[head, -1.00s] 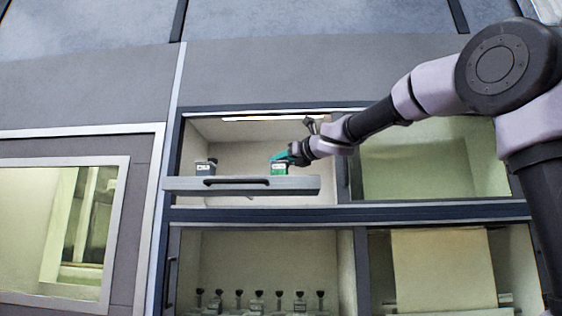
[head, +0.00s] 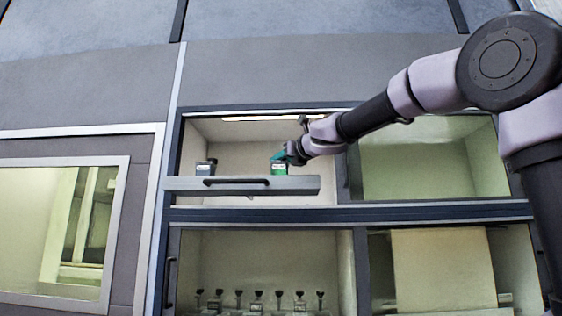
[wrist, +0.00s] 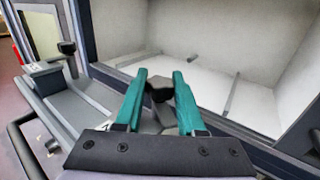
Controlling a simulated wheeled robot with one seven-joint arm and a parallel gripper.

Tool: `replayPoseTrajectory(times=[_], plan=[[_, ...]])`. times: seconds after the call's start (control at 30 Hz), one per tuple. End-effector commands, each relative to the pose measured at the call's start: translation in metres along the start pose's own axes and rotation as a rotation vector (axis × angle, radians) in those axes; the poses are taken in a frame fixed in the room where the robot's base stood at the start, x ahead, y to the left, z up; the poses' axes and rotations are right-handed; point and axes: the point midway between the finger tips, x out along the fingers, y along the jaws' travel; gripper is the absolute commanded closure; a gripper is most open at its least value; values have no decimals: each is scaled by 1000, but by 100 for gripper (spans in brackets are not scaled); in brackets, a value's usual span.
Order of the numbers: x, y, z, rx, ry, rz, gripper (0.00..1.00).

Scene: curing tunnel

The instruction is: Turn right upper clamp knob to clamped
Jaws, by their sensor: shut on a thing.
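The right upper clamp knob (wrist: 159,90) is a dark knob at the right end of the upper shelf front. My gripper (wrist: 160,82) has teal fingers on both sides of it and is shut on it in the wrist view. I cannot read the knob's exact angle.
A grey drawer front with a black handle (head: 237,181) spans below the clamps. The open upper compartment (wrist: 215,50) behind is empty apart from thin rails. A lower bay holds a row of several small dark knobs (head: 258,295). A glazed panel (head: 430,160) stands at right.

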Motion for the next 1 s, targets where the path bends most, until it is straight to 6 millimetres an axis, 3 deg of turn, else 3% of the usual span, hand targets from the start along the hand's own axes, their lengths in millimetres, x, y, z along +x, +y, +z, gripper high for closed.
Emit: replayPoseTrajectory(times=[0.07,0.1,0.13,0.17,0.57,1.0], plan=[[0,0,-1,0,1,0,100],[0,0,-1,0,1,0,46],[0,0,-1,0,1,0,35],[0,0,-1,0,1,0,31],[-8,1,0,0,0,1,31],[-89,0,0,-1,-2,-1,31]])
